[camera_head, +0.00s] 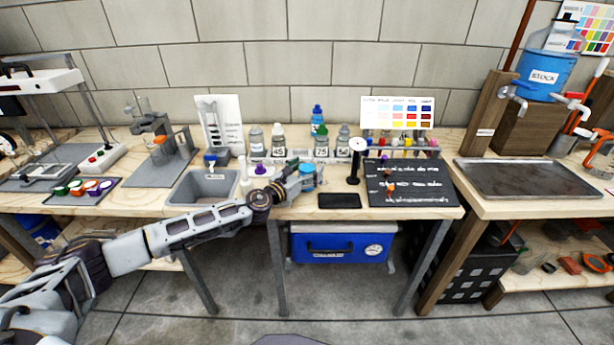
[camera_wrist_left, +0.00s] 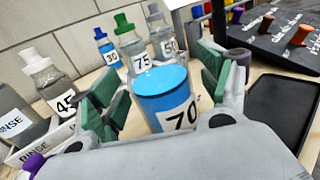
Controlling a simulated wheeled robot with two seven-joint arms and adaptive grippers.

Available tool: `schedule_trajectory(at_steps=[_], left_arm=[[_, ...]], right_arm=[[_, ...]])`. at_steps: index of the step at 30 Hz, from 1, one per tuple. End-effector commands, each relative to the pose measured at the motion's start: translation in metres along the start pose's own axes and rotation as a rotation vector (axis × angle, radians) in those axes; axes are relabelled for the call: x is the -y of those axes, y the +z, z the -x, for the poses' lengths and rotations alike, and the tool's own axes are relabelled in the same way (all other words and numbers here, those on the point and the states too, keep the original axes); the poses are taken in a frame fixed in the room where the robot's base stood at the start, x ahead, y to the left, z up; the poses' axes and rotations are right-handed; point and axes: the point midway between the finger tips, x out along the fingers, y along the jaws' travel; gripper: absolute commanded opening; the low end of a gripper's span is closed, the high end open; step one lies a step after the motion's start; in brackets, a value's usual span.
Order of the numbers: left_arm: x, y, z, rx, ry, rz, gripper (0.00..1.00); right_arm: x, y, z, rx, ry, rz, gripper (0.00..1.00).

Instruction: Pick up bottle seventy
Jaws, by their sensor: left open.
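Bottle seventy (camera_wrist_left: 163,92) is a clear jar with bright blue liquid and a white label reading 70. In the left wrist view it stands between the green-padded fingers of my left gripper (camera_wrist_left: 158,92), which is open around it. I cannot tell whether either pad touches it. In the head view my left gripper (camera_head: 297,181) reaches over the front of the middle table, and bottle seventy (camera_head: 307,171) shows as a small blue top at its tip. My right gripper is in neither view.
Behind stand bottles labelled 45 (camera_wrist_left: 52,84), 75 (camera_wrist_left: 133,50), 50 (camera_wrist_left: 162,36) and 30 (camera_wrist_left: 104,46). A grey sink (camera_head: 202,187) is to the left.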

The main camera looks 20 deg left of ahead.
Motion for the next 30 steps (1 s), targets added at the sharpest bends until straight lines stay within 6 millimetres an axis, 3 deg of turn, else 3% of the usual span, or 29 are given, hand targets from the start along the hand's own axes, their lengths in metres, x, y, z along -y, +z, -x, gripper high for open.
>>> schedule_trajectory(at_steps=[15, 30], left_arm=[[-0.0001, -0.0001, -0.0014, 0.0, 0.0, 0.0, 0.78], [-0.0003, -0.0001, -0.0013, 0.0, 0.001, 0.0, 0.14]], right_arm=[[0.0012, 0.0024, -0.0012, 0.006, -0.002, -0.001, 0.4], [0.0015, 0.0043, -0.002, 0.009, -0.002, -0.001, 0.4]])
